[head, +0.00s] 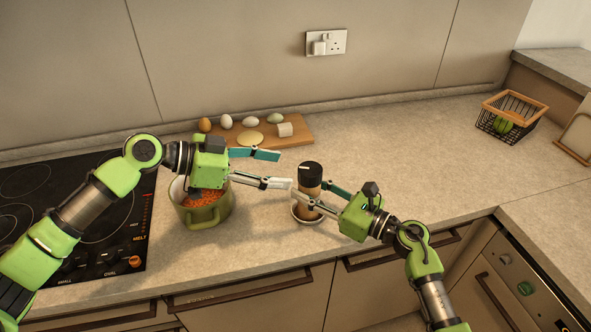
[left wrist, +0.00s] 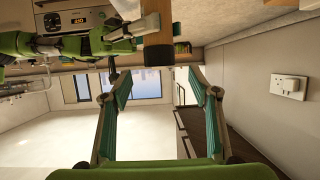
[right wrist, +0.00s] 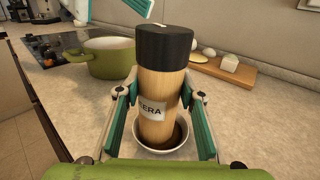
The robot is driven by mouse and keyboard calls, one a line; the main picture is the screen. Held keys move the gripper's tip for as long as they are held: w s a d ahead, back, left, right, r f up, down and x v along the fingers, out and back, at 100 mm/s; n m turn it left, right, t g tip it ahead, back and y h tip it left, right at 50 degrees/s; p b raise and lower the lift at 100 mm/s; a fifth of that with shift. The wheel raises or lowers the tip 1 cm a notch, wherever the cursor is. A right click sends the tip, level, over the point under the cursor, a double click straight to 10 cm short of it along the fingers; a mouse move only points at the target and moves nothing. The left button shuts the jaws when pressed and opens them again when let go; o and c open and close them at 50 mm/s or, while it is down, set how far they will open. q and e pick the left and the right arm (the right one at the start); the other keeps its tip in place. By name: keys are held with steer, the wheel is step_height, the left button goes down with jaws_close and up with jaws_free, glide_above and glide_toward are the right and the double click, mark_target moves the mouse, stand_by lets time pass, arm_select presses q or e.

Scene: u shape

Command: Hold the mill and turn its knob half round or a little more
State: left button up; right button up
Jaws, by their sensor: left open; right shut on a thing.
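The mill has a wooden body (head: 307,190) with a pale label and a black knob (head: 310,173) with a white mark on top. It is upright over a small white bowl (right wrist: 148,152); I cannot tell whether its foot touches the bowl. My right gripper (head: 318,198) is shut on the wooden body (right wrist: 158,85), one finger on each side, below the knob (right wrist: 164,45). My left gripper (head: 287,170) is open and empty, just left of the knob and apart from it. In the left wrist view the knob (left wrist: 159,53) lies ahead, between the open fingers.
A green pot (head: 205,213) of orange food stands under my left gripper, beside the black hob (head: 105,225). A wooden board (head: 295,127) with several eggs and a white block lies behind. A wire basket (head: 510,116) stands far right. The counter between is clear.

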mark_target(303, 179)
arm_select(q)
steer(key=shift+v, duration=1.5)
steer(key=shift+d, duration=0.1)
steer(key=s+d+f+n+t+h, duration=0.1)
steer(key=s+d+f+t, duration=0.15)
steer(key=d, duration=0.25)
steer(key=s+d+f+n+t, duration=0.1)
steer(key=s+d+f+t, duration=0.15)
steer(key=d, duration=0.25)
steer(key=s+a+n+t+y, duration=0.1)
steer(key=a+n+t+y, duration=0.3)
steer(key=a+n+t, duration=0.15)
steer(key=x, duration=1.1)
steer(key=shift+w+r, duration=0.25)
steer(key=shift+w, duration=0.05)
steer(key=c, duration=1.1)
